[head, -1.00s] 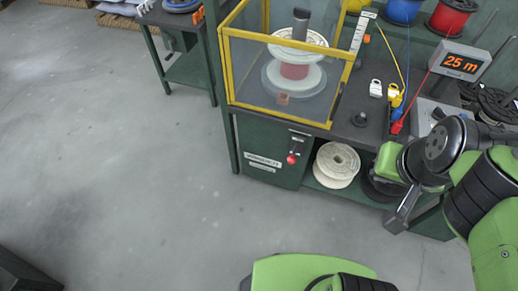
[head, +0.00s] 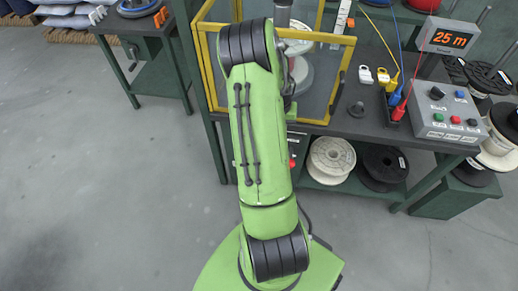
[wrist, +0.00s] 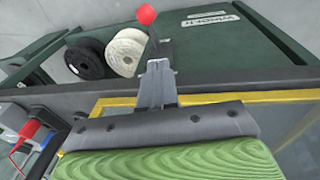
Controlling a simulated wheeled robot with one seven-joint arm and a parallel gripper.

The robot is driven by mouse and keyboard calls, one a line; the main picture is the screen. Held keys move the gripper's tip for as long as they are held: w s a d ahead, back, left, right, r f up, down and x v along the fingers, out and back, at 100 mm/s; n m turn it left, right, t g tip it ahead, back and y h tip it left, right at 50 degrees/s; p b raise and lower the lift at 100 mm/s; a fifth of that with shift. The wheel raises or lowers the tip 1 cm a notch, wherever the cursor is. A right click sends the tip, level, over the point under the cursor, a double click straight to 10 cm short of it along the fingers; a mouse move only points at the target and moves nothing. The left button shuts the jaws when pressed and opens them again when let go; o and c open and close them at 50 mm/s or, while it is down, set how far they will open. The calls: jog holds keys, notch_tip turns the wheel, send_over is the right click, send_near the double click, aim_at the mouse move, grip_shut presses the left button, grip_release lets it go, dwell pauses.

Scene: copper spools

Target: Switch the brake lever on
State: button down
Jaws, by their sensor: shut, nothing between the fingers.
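The brake lever is on the front of the dark green cabinet, below the table top. Its red knob (head: 292,164) just shows past the edge of my arm in the head view; the rest is hidden behind the arm. In the wrist view the red knob (wrist: 146,14) stands at the top centre, with the dark lever stem below it. My gripper (wrist: 157,70) is shut and empty, its fingertips pointing at the lever just below the knob. I cannot tell whether they touch it. In the head view my gripper is hidden behind the arm.
A yellow-framed guard (head: 330,38) stands on the table above the cabinet. A white spool (head: 331,158) and a black spool (head: 384,166) lie on the shelf right of the lever. A control box (head: 448,118) and a "25 m" display (head: 448,38) are further right.

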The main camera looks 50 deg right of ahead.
jog(key=shift+s, duration=0.15)
jog(key=b, duration=0.3)
send_near(291, 156)
jog(key=w+a, duration=0.1)
jog(key=f, duration=0.1)
jog(key=s+f, duration=0.1)
jog(key=s+a+f+b, duration=0.1)
jog(key=shift+f, duration=0.35)
